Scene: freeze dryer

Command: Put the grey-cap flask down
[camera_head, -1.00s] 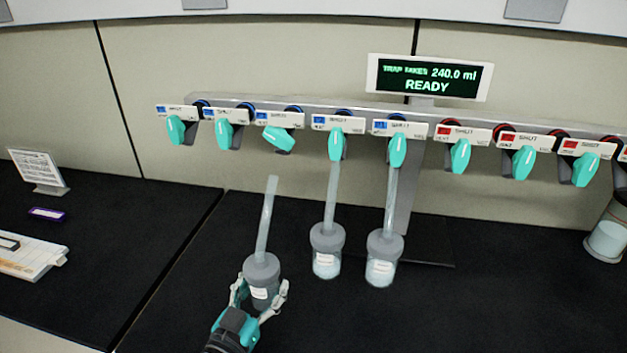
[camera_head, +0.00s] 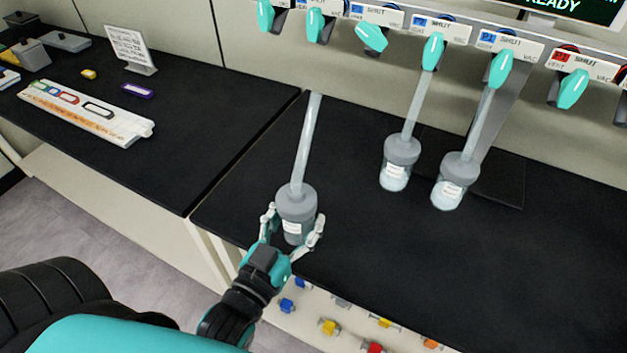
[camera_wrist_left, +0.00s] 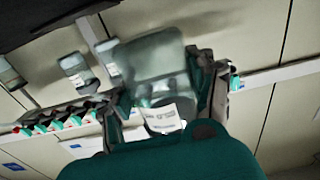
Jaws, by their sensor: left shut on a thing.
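The grey-cap flask (camera_head: 295,213) is a clear, labelled vessel with a grey cap and a long tube rising from it. My left gripper (camera_head: 291,236) is shut around its body near the front edge of the black bench. In the left wrist view the flask (camera_wrist_left: 152,75) fills the space between the fingers, its white label facing the camera. The flask looks empty. Whether its base touches the bench cannot be told. My right gripper is not in view.
Two more grey-capped flasks (camera_head: 395,176) (camera_head: 446,192) with pale contents hang or stand under the manifold valves (camera_head: 434,50). The black bench (camera_head: 380,255) is clear to the right. A label strip (camera_head: 85,112) and a sign (camera_head: 131,47) occupy the left bench.

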